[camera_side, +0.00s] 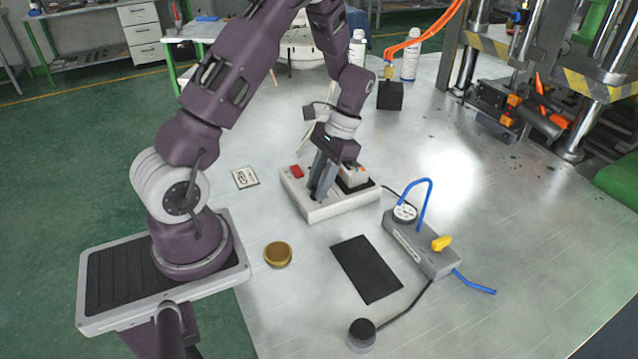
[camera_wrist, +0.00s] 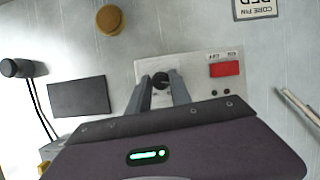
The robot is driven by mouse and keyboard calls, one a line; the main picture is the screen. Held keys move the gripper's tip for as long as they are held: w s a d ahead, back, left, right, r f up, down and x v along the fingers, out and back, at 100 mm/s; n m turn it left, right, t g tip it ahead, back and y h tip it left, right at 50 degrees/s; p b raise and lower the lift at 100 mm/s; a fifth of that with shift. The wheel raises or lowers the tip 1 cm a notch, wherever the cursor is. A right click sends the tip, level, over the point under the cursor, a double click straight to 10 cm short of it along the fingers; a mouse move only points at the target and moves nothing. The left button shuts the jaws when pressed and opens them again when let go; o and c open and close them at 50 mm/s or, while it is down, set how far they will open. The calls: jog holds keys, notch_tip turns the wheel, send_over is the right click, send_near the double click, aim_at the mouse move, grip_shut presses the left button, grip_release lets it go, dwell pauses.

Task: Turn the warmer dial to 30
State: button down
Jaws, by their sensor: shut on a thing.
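The warmer is a pale box (camera_side: 345,209) in the middle of the table; its panel (camera_wrist: 201,62) also shows in the wrist view. It has a red display or switch (camera_side: 297,172), seen from above in the wrist view (camera_wrist: 224,69). The warmer dial (camera_wrist: 160,80) is a small black knob on the panel, left of the red part. My gripper (camera_side: 317,193) points down at the panel, and its two fingers (camera_wrist: 159,88) are shut on the dial from both sides. In the side view the fingers hide the dial. The dial's setting cannot be read.
A black mat (camera_side: 366,268), a brass disc (camera_side: 278,254) and a black round knob (camera_side: 361,335) lie in front. A printed card (camera_side: 245,178) lies left.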

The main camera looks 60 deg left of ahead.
jog(key=shift+a+n+h, duration=0.1)
jog(key=shift+n+h, duration=0.5)
jog(key=shift+n, duration=1)
jog(key=shift+t, duration=0.3)
jog(key=c, duration=1.2)
grip_release()
jog(key=v, duration=0.7)
